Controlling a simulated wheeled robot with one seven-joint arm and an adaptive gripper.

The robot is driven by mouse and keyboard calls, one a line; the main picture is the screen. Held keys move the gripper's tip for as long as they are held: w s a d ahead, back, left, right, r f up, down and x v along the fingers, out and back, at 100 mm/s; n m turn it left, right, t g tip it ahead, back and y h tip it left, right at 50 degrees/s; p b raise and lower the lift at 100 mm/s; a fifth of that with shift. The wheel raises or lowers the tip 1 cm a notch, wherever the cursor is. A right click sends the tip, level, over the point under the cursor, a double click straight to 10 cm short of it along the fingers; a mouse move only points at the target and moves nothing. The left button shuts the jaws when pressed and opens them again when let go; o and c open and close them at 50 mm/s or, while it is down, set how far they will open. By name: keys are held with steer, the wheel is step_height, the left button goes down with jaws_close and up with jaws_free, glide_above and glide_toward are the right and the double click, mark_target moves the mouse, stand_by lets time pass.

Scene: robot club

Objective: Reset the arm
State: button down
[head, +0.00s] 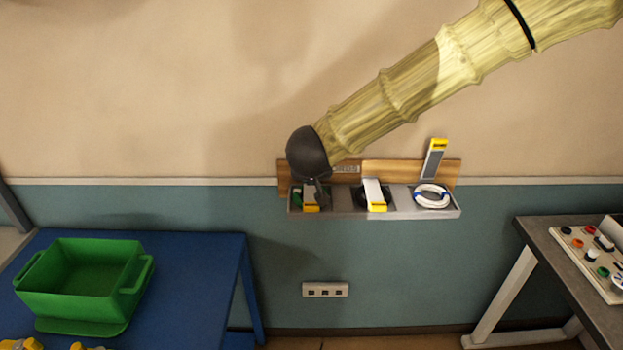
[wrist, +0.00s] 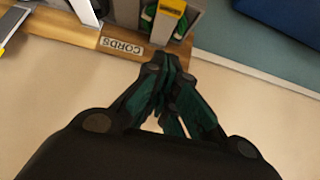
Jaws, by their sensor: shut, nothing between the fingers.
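My arm (head: 400,92) reaches in from the upper right of the head view, in front of the wall. My gripper (wrist: 168,68) is shut with nothing between its fingers. In the wrist view its fingertips are close to the wooden board with the "CORDS" label (wrist: 121,46) and to the left compartment of the rack. In the head view the dark end of my arm hides part of that board, and the fingers are hard to make out.
A green bin (head: 83,285) stands on a blue table (head: 190,290) at left. A grey table (head: 570,270) with a panel is at right. The wall above is clear.

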steer(key=s+d+f+g+b, duration=0.1)
steer(key=s+d+f, duration=0.3)
steer(key=f, duration=0.8)
steer(key=s+d+f+g+b, duration=0.15)
steer(key=s+f, duration=0.45)
steer(key=f, duration=0.6)
steer(key=s+d+f+g+b, duration=0.1)
steer(key=s+d+f, duration=0.35)
steer(key=f, duration=0.75)
steer(key=s+d+f+g+b, duration=0.1)
steer(key=s+d+f+g, duration=0.1)
steer(key=s+f, duration=0.4)
steer(key=s+d+f+g+b, duration=0.1)
steer(key=s+d+f, duration=0.3)
steer(key=s, duration=0.9)
steer(key=s+d+f+g+b, duration=0.1)
steer(key=s+d+f+g, duration=0.2)
steer(key=s+f, duration=0.4)
steer(key=s, duration=0.2)
steer(key=shift+s+d+f+y, duration=0.3)
steer(key=shift+d+f, duration=0.05)
